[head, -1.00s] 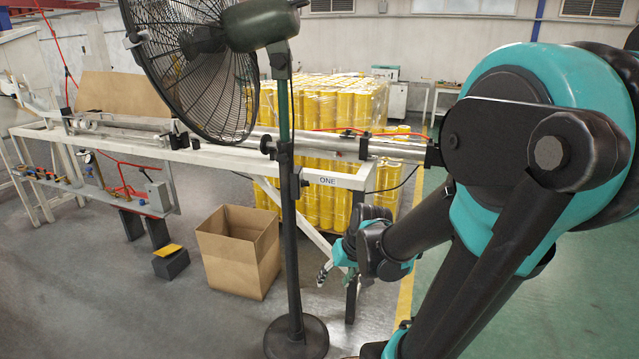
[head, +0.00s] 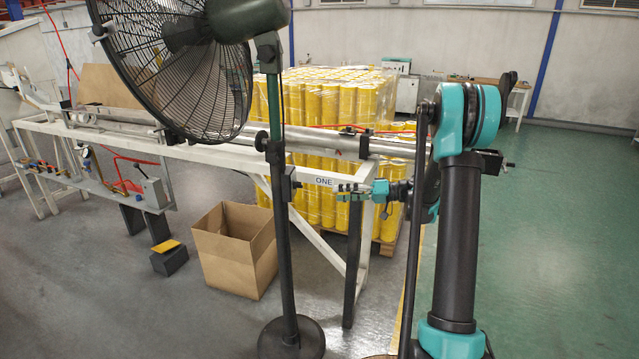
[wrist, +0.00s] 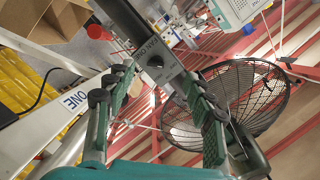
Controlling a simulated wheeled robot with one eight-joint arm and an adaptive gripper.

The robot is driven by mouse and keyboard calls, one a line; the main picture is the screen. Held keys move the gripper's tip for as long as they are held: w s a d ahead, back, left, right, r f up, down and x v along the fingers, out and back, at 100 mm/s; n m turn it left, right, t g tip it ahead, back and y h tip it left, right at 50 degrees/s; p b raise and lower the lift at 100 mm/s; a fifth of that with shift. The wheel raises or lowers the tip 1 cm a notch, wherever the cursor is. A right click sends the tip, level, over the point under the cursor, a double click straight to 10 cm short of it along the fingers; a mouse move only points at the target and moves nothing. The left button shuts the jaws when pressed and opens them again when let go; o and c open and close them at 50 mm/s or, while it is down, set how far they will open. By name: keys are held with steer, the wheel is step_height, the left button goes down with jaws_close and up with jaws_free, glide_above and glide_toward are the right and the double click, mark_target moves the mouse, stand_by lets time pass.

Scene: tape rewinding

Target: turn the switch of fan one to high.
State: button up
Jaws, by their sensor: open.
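The black pedestal fan (head: 195,60) stands left of centre in the head view, beside the table label reading ONE (head: 324,181). Its small dark switch box (head: 290,184) is on the pole (head: 281,230). My gripper (head: 340,191) is just right of the box and points at it. In the wrist view, the switch box with its round knob (wrist: 155,61) lies between the fingertips of my open gripper (wrist: 156,78). The fingers are spread and nothing is held. I cannot tell whether they touch the knob. The fan head (wrist: 255,105) shows at the right, and the knob's setting is too small to read.
A white table frame (head: 230,157) with a metal roller runs behind the pole. An open cardboard box (head: 230,250) sits on the floor at left. Wrapped yellow rolls (head: 330,105) stand behind the table. The green floor (head: 570,220) at right is clear.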

mark_target(298, 185)
steer(key=w+d+y, duration=0.2)
steer(key=w+d, duration=0.1)
steer(key=w+a, duration=0.3)
steer(key=a, duration=1.3)
steer(key=shift+a+r+n, duration=0.15)
steer(key=shift+a+n, duration=0.15)
steer(key=shift+n, duration=0.1)
steer(key=shift+s, duration=0.1)
steer(key=c, duration=1.2)
steer(key=shift+o, duration=0.2)
